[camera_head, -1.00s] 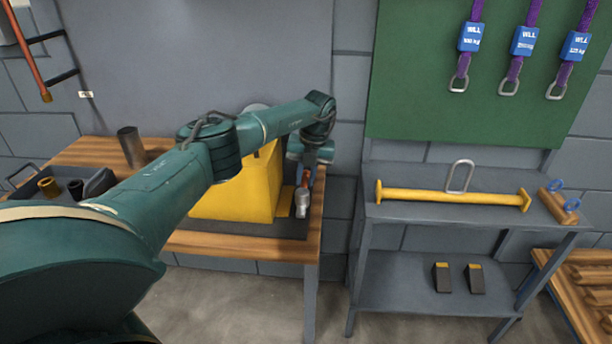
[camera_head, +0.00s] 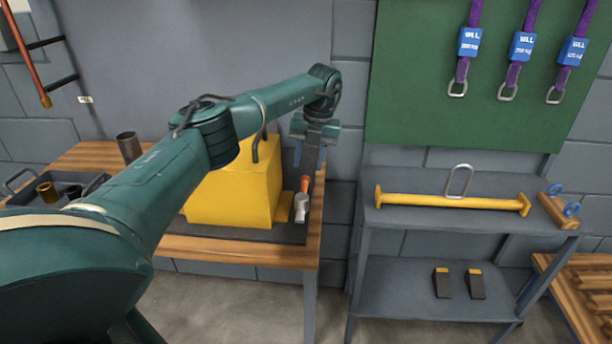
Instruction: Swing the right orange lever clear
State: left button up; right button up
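The yellow casing (camera_head: 232,196) stands on the workbench at the centre left, partly hidden behind my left arm. The right orange lever (camera_head: 305,184) is a short orange piece at the casing's right side. It stands just above a pale grey fitting (camera_head: 301,208). My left gripper (camera_head: 310,166) hangs above the lever, pointing down, with its bluish fingers apart and nothing seen between them. It appears clear of the lever. The casing's left side is hidden by my arm. My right gripper is not in view.
A dark tray (camera_head: 68,178) with cylindrical parts and a dark upright cylinder (camera_head: 129,147) are on the wooden workbench (camera_head: 235,247) at left. A grey shelf (camera_head: 400,214) with a yellow bar (camera_head: 448,200) stands at right. A gap separates bench and shelf.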

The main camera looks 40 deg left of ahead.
pick_arm(q)
notch_tip(320, 180, up, 6)
jog(key=shift+w+d, duration=0.2)
jog(key=shift+d, duration=0.2)
dwell(0.3)
